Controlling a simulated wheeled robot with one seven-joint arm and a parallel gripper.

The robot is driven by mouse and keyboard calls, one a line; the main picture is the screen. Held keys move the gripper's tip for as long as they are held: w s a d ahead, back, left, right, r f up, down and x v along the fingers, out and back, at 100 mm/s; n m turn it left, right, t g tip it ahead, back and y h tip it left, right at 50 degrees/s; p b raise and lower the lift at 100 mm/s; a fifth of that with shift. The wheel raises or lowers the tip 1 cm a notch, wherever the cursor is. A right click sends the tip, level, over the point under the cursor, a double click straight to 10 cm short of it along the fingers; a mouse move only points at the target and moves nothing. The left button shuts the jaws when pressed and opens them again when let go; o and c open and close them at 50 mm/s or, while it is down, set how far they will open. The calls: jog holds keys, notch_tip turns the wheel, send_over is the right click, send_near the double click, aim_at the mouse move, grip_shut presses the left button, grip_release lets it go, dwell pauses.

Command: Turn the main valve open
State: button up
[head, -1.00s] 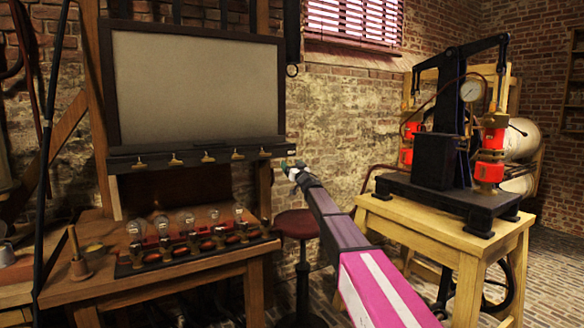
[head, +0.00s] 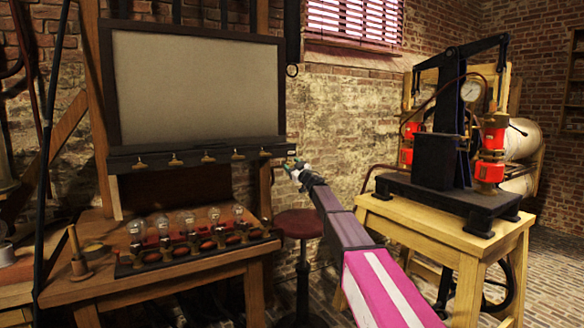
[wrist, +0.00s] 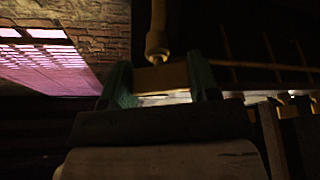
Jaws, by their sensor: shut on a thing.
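My gripper (head: 292,165) is at the right end of the black rail under the large pale board in the head view. In the wrist view its two green fingers (wrist: 162,84) close on a tan, brass-like handle (wrist: 165,76), which looks like the main valve's handle. A pale rounded stem (wrist: 157,38) stands just beyond the handle. The valve is too small and covered by my gripper to make out in the head view, so how far it is turned cannot be told.
Several small brass taps (head: 208,157) line the black rail (head: 140,161). A bench below holds several glass bulbs on a rack (head: 195,250). A red-topped stool (head: 298,223) stands below my arm. A black press with red cylinders (head: 440,160) stands on a wooden table (head: 460,235) at right.

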jog(key=o, duration=0.9)
jog(key=v, duration=1.1)
jog(key=shift+r, duration=0.1)
